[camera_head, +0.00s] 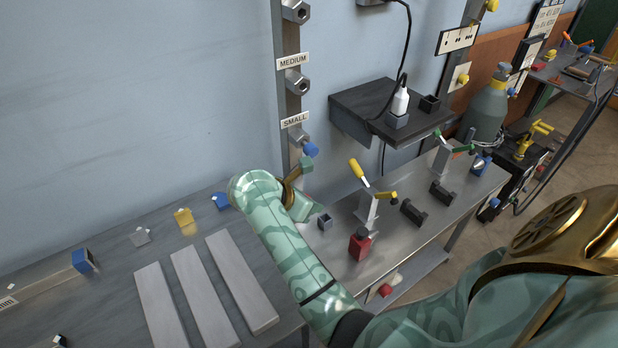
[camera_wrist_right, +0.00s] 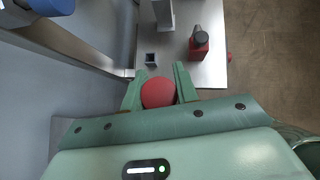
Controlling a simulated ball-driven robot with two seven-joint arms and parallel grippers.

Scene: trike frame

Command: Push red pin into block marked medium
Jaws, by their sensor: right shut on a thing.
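The block under the MEDIUM label (camera_head: 293,60) is a grey metal hex block (camera_head: 297,83) on the upright wall post, and its opening looks empty. My right gripper (camera_head: 304,186) is below it, near the lower part of the post. In the right wrist view, the gripper (camera_wrist_right: 161,80) is shut on a rounded red pin (camera_wrist_right: 158,93), which sits between the green fingers. Only its red end shows; the rest is hidden. In the head view I cannot make out the pin. My left gripper is not in view.
A blue pin (camera_head: 311,150) sticks out at the block under the SMALL label (camera_head: 295,120), just above my right gripper; it also shows in the right wrist view (camera_wrist_right: 48,6). A dark wall shelf (camera_head: 365,98) is to the right. A bench below holds a red bottle (camera_head: 359,246).

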